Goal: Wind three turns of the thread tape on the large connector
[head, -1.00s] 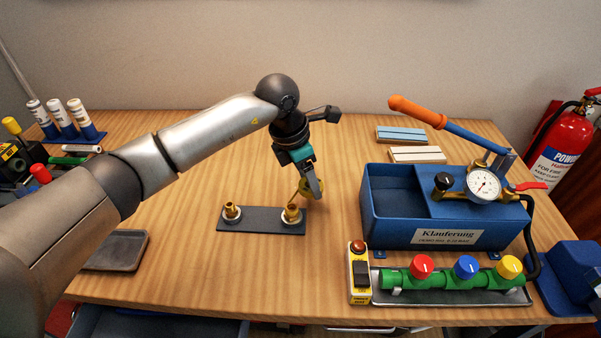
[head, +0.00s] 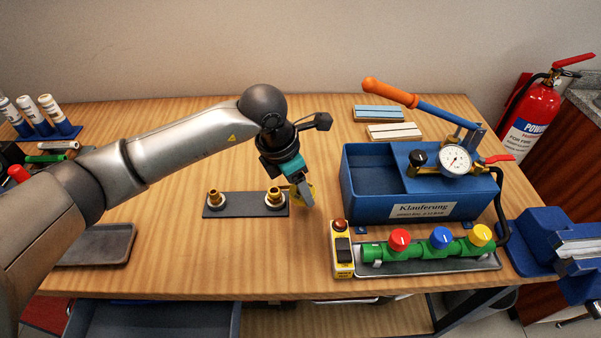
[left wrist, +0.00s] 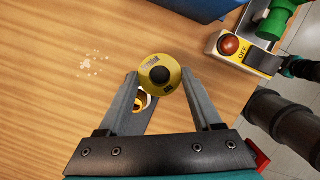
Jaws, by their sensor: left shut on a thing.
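The right connector (head: 274,197) looks slightly thicker than the left connector (head: 215,199). My left gripper (head: 304,195) is shut on the yellow thread tape spool (left wrist: 160,74), close to the right side of the right connector. The wrist view shows the spool's round face with a black centre between the fingertips. A white and yellow rounded part shows below it, partly hidden. I cannot tell whether tape lies on the threads.
A blue test box (head: 370,205) with a gauge and orange-handled lever stands to the right. Before it lie a yellow switch box (head: 342,250) and a tray (head: 400,268) with a green valve manifold. A grey tray (head: 100,245) is at front left. Bench behind the plate is clear.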

